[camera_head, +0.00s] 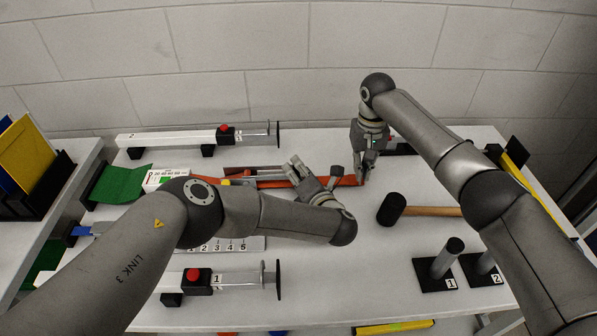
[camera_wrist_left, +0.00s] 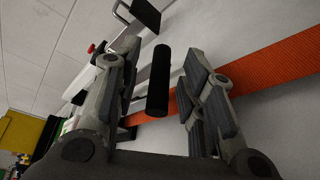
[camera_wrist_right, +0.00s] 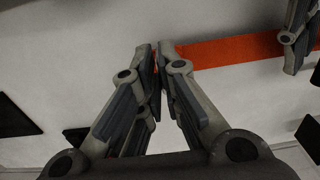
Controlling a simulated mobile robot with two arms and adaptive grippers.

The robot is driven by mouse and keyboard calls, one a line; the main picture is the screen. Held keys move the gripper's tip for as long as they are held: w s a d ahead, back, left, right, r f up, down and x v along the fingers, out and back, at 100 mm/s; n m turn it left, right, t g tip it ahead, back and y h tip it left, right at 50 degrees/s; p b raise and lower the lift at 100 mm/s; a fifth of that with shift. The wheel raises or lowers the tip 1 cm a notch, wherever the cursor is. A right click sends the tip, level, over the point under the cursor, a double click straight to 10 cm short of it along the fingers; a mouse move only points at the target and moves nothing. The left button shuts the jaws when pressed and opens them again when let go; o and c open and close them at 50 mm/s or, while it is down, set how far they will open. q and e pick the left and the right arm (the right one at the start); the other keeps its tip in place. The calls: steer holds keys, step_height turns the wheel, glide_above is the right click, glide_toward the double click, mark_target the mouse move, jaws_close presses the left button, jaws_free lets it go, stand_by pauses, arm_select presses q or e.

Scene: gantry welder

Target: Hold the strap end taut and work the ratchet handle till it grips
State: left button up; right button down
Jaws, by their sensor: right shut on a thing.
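The orange strap (camera_head: 345,181) lies across the middle of the white table; it also shows in the left wrist view (camera_wrist_left: 280,62) and the right wrist view (camera_wrist_right: 230,50). My right gripper (camera_head: 361,179) is shut on the strap's right end, and its fingertips meet there in the right wrist view (camera_wrist_right: 158,52). My left gripper (camera_head: 316,170) is open over the strap, left of my right one. In the left wrist view a black cylindrical grip, apparently the ratchet handle (camera_wrist_left: 158,82), shows between the spread fingers, with no visible contact. My left arm and hand partly hide the ratchet in the head view.
A mallet (camera_head: 391,209) lies right of the strap, with two upright posts (camera_head: 440,258) in front of it. Bar clamps with red buttons lie behind (camera_head: 180,138) and in front (camera_head: 235,280). A white box (camera_head: 160,177) and green cloth (camera_head: 120,184) are at left.

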arm_select(q)
steer(key=shift+w, duration=0.1)
steer(key=shift+c, duration=0.2)
steer(key=shift+f, duration=0.1)
jaws_close()
